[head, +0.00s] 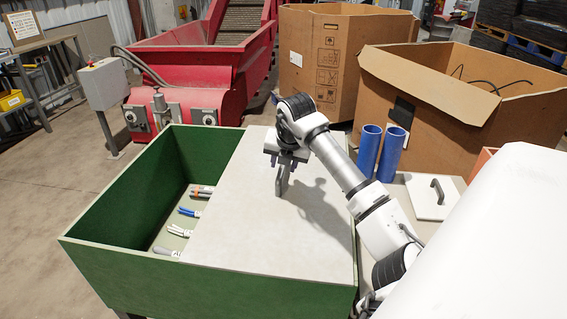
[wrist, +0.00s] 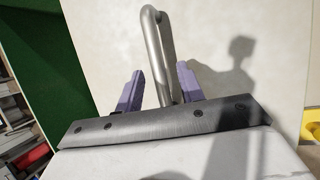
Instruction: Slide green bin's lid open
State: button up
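The green bin (head: 130,278) stands in the middle of the head view. Its flat pale grey lid (head: 245,235) covers the right part, and the left part is open. A grey bar handle (head: 281,188) stands up from the lid; it also shows in the wrist view (wrist: 154,45). My gripper (head: 287,160) is over the handle. In the wrist view its purple fingers (wrist: 160,85) are apart, one on each side of the handle, with visible gaps. Cable pieces (head: 189,212) lie inside the open part.
A red hopper machine (head: 190,65) stands behind the bin. Large cardboard boxes (head: 345,45) are at the back right. Two blue tubes (head: 367,150) and a white panel with a dark handle (head: 425,208) are right of the bin. Floor is clear at left.

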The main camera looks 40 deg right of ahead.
jog(key=b+v, duration=0.1)
jog(key=v, duration=1.2)
jog(key=shift+r+b, duration=0.35)
jog(key=shift+s+a, duration=0.15)
jog(key=shift+s, duration=0.05)
